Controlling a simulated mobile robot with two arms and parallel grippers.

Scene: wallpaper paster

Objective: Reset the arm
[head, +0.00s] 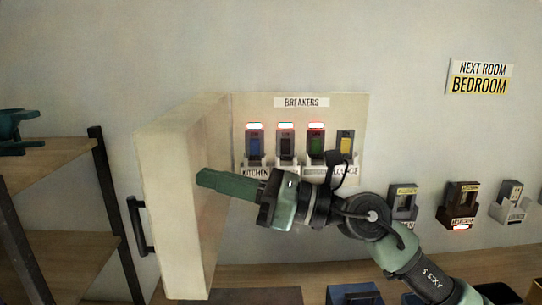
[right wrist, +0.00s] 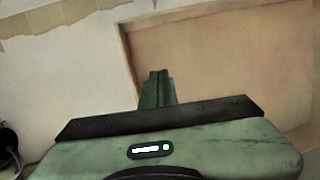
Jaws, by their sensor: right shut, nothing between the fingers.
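My right gripper (head: 203,179) is shut and empty. Its arm comes in from the lower right, and the closed fingers point left, in front of the open door of the breaker box. In the right wrist view, the closed green fingers (right wrist: 158,78) stand before a pale tan panel, apparently the inside of the door or box. The breaker box (head: 300,101) hangs on the wall with its door (head: 170,200) swung open to the left.
Wall holders (head: 403,205) continue to the right. A BEDROOM sign (head: 480,84) hangs upper right.

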